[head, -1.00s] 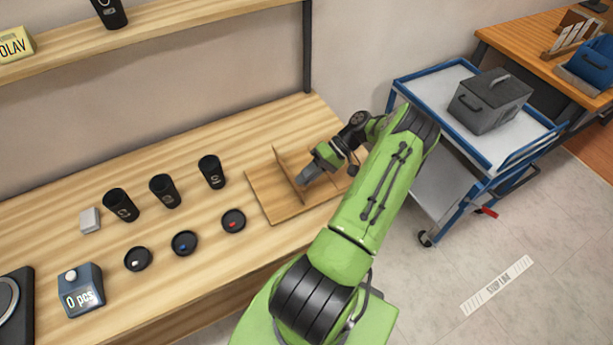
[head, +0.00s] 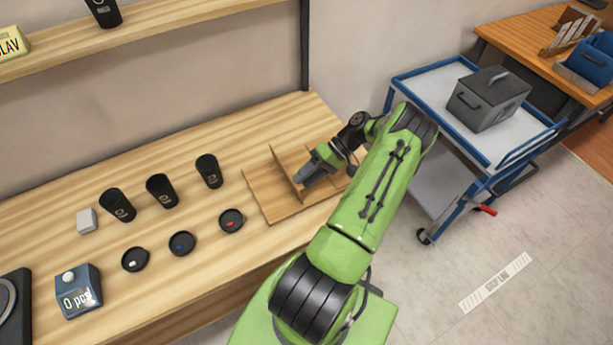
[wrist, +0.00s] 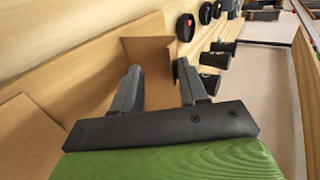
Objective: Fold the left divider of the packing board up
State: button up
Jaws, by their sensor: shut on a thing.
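The brown packing board (head: 264,198) lies on the wooden table in the head view. Its left divider (head: 280,169) stands up from the board, seen nearly edge-on. My gripper (head: 300,180) is at this divider, reaching in from the right, with its fingertips low near the front end. In the wrist view my gripper (wrist: 157,70) has a finger on each side of a tan panel, the left divider (wrist: 150,54), and is shut on it.
Three black cups (head: 160,190) and three round lids (head: 182,243) stand left of the board. A small grey block (head: 87,220) and a counter box (head: 77,291) are farther left. A blue cart (head: 436,108) with a grey box (head: 488,98) is at the right.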

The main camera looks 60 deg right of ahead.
jog(key=shift+s+d+f, duration=0.1)
jog(key=v, duration=1.5)
jog(key=shift+d+r, duration=0.25)
